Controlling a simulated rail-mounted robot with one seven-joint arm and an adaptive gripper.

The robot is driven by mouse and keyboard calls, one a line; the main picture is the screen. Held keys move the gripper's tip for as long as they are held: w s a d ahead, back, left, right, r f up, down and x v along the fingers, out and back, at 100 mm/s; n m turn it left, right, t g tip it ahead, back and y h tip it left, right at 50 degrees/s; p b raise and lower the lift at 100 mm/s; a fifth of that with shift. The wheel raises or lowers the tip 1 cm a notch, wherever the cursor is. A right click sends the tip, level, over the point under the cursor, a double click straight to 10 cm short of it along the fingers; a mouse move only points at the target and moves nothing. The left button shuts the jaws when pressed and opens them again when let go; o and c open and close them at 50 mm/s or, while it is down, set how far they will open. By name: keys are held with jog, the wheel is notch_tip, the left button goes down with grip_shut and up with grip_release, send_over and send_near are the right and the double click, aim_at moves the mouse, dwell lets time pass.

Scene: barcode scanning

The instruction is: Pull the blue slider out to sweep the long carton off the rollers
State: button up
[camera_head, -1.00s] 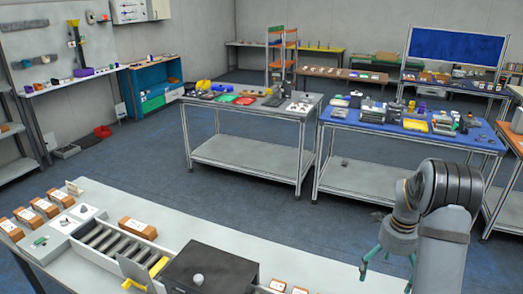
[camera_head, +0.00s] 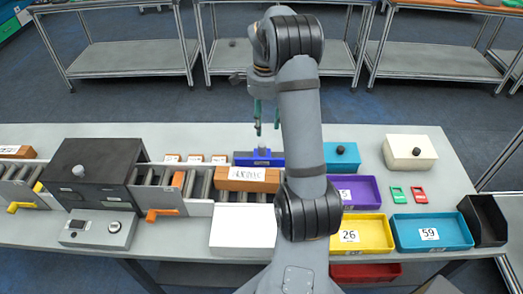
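The long carton (camera_head: 248,180) is orange-brown with a white label. It lies across the rollers (camera_head: 206,183), right of the black box. The blue slider (camera_head: 260,157) is a low blue block with a lighter knob, just behind the carton at the far side of the rollers. My gripper (camera_head: 267,125) hangs above and slightly behind the blue slider in the picture, with its two teal fingers apart and nothing between them. My forearm hides the area right of the carton.
A black box (camera_head: 97,167) with a knob spans the rollers at left. A white block (camera_head: 243,229) stands in front of the carton. Purple (camera_head: 362,191), yellow (camera_head: 366,233) and teal (camera_head: 431,231) trays sit at right. An orange piece (camera_head: 160,214) sticks out in front.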

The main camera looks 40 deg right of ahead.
aim_at(262, 145)
jog(key=shift+w+a+f+n, duration=0.15)
jog(key=shift+a+n, duration=0.25)
jog(key=shift+a, duration=0.1)
jog(key=shift+c, duration=0.6)
jog(key=shift+w+a+f, duration=0.15)
jog(key=shift+f, duration=0.1)
jog(key=shift+c, duration=0.6)
notch_tip(262, 145, down, 10)
jog(key=shift+r+p, duration=0.1)
jog(key=shift+p, duration=0.55)
jog(key=shift+c, duration=0.3)
jog(key=shift+d, duration=0.2)
grip_shut()
